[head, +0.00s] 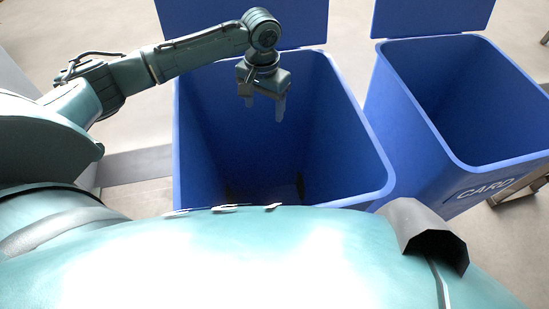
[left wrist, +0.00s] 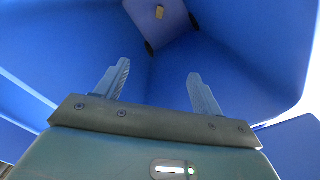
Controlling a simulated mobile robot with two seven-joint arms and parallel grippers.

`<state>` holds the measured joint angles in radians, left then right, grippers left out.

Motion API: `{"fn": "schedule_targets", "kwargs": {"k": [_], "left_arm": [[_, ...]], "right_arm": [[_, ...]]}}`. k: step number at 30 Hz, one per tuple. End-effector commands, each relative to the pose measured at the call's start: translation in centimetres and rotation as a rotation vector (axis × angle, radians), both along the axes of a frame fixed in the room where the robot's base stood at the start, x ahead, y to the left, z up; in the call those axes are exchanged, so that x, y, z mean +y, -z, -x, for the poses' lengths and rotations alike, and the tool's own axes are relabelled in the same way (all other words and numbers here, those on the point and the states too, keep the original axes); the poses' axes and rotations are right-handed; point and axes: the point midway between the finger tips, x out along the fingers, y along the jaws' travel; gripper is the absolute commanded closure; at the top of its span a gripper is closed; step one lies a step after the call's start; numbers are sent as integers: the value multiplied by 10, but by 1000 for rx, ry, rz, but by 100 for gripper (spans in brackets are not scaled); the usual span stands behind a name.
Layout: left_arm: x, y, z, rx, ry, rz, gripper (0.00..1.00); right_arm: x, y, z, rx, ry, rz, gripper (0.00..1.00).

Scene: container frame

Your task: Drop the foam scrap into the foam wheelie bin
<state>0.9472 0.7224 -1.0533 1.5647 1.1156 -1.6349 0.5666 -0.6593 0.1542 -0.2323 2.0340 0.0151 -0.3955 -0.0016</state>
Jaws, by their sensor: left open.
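A blue open wheelie bin (head: 345,130) stands in the middle of the head view, its lid swung back; its front label is hidden, so I cannot read whether it is the foam one. My left gripper (head: 265,110) hangs over its mouth, pointing down, open with nothing between the fingers. In the left wrist view the two fingers (left wrist: 157,72) are spread apart above the bin's inside. A small tan piece (left wrist: 159,12), which looks like the foam scrap, lies deep in the bin on its floor, apart from the fingers. My right gripper is not in view.
A second blue open bin (head: 398,110), marked CARD, stands close on the right, its lid also back. The bin rims and raised lids stand near my left arm. Pale floor (head: 130,35) shows behind and to the left.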

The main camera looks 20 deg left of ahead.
Motion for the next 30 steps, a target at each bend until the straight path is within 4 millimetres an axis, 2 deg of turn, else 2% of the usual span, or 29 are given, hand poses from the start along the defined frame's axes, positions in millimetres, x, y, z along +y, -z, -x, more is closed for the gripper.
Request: {"fn": "schedule_targets", "kwargs": {"k": [1,6,12,18,30], "left_arm": [[0,-14,-1,-6,0,2,32],[0,-52,-1,-5,1,2,32],[-1,-84,-1,-3,0,1,32],[0,-96,0,-1,0,0,32],[0,-96,0,-1,0,0,32]], "right_arm": [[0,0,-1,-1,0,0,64],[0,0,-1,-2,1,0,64],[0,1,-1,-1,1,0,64],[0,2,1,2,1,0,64],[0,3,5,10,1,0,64]]}}
